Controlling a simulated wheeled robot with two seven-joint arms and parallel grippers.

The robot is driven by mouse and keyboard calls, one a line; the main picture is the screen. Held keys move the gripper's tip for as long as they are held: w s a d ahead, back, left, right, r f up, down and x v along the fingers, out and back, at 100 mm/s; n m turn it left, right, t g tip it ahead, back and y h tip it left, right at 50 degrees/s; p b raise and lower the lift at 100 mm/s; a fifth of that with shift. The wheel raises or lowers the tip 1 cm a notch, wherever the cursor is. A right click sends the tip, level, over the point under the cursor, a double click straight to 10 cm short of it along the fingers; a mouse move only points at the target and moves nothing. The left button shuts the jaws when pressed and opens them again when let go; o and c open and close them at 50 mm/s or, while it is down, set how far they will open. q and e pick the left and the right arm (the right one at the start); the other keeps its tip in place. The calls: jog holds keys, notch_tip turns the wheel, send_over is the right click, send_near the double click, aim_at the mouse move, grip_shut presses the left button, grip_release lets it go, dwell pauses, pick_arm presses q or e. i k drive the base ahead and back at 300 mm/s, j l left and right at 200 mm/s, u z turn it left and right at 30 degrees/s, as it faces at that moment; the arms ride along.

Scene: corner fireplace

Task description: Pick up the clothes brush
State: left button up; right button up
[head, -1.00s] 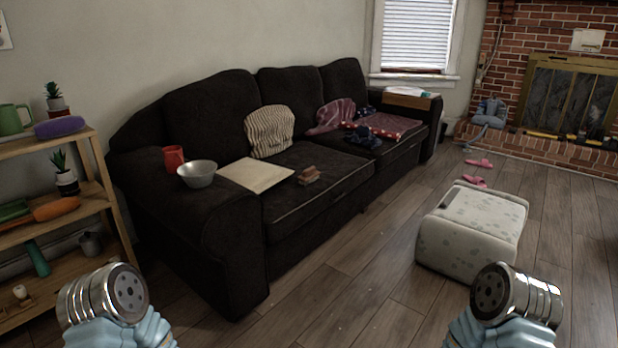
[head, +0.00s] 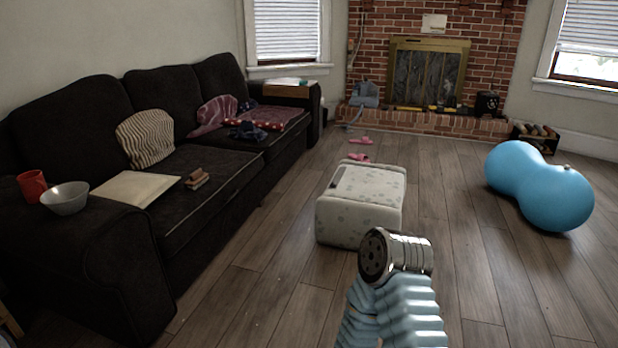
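A small brown wooden item (head: 197,178) lies on the near seat of the dark sofa (head: 215,205). It looks like a brush, but it is too small to be sure it is the clothes brush. A cream flat board (head: 136,188) lies just left of it. Neither of my grippers shows in the head view. Only a metal joint and blue sleeve of one of my arms show at the bottom, well apart from the sofa.
A pale ottoman (head: 362,205) with a dark flat item on top stands on the floor. A red mug (head: 32,187) and metal bowl (head: 65,198) sit on the sofa arm. Pink slippers (head: 360,140) and a blue peanut ball (head: 540,187) are on the floor.

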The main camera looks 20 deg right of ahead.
aim_at(198, 176)
jog(key=i+l, duration=0.4)
jog(key=i, duration=0.2)
jog(key=i+l, duration=0.35)
jog(key=i, duration=0.2)
